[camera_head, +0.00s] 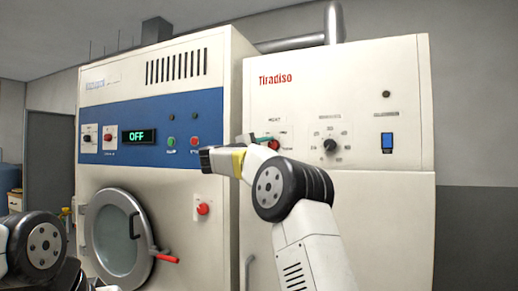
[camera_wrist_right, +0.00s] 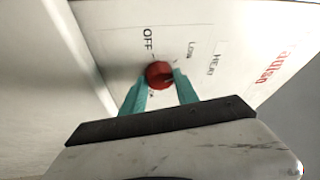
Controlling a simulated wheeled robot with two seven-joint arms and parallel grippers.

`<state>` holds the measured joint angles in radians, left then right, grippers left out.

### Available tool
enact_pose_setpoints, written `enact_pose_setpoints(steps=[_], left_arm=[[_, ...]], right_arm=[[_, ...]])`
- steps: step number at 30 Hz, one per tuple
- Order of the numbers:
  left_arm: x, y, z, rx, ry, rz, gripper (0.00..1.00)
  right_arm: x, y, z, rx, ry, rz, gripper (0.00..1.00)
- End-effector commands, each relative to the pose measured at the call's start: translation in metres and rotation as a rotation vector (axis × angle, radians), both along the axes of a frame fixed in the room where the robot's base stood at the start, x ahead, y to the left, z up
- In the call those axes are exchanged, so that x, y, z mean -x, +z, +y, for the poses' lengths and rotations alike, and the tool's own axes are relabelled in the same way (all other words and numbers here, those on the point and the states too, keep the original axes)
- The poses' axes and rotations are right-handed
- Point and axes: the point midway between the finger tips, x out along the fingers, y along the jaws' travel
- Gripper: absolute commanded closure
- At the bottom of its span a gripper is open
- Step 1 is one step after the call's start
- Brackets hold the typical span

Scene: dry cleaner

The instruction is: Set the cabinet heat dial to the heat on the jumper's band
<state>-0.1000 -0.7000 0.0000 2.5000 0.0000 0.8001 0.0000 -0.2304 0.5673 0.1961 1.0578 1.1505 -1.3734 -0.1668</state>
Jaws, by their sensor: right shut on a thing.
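The cabinet (camera_head: 360,92) is the cream unit on the right in the head view, marked Tiradiso. Its heat dial is a small red knob (camera_wrist_right: 158,74), with OFF and Low printed around it and a HEAT label nearby in the right wrist view. My right gripper (camera_wrist_right: 160,88) has its teal fingers closed on either side of this knob. In the head view, my right wrist partly covers the dial (camera_head: 273,144). I cannot make out its pointer. No jumper or band is in view. My left arm shows at the lower left; its fingers do not show.
The cabinet also has a black numbered dial (camera_head: 330,146) and a blue switch (camera_head: 388,142). Left of it stands a cream machine with a blue panel (camera_head: 190,103), a display reading OFF (camera_head: 138,136), and a round door (camera_head: 117,232) with a red handle.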

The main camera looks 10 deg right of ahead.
Motion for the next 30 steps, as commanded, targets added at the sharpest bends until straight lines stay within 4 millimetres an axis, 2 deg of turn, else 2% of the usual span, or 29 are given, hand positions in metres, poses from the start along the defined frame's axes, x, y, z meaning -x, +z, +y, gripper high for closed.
enact_pose_setpoints(steps=[18,30], left_arm=[[0.0000,0.0000,0.0000,0.000,0.000,0.000,1.00],[0.0000,0.0000,0.0000,0.000,0.000,0.000,1.00]], right_arm=[[-0.0010,0.0048,0.0012,-0.487,0.000,-0.328,1.00],[-0.0005,0.0069,0.0003,-0.731,-0.001,-0.492,1.00]])
